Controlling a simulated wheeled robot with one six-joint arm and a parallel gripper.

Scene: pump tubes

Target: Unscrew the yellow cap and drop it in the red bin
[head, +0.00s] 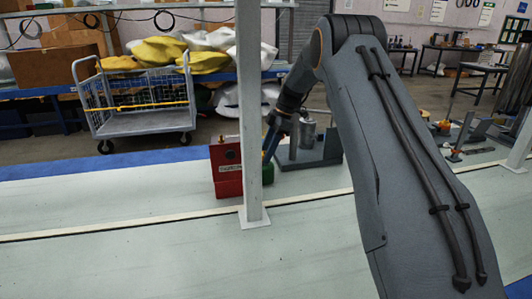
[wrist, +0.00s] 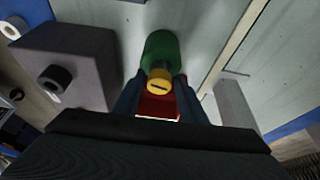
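The yellow cap (wrist: 159,80) has a dark slot and sits on the near end of a green cylinder (wrist: 160,50) in the wrist view. My gripper (wrist: 161,88) has its two dark blue fingers apart on either side of the cap, with a gap showing beside it. Whether the tips touch the green cylinder cannot be seen. Red surface (wrist: 158,106) shows between the fingers. In the head view a red box (head: 226,172) with a light label stands on the bench, left of my gripper (head: 268,150). The cap is hidden in that view.
A grey block-like fixture (head: 310,150) stands right of my gripper, and a grey block (wrist: 85,65) fills the left of the wrist view. A pale upright post (head: 249,110) stands in front of the red box. The bench (head: 110,240) is clear at front left.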

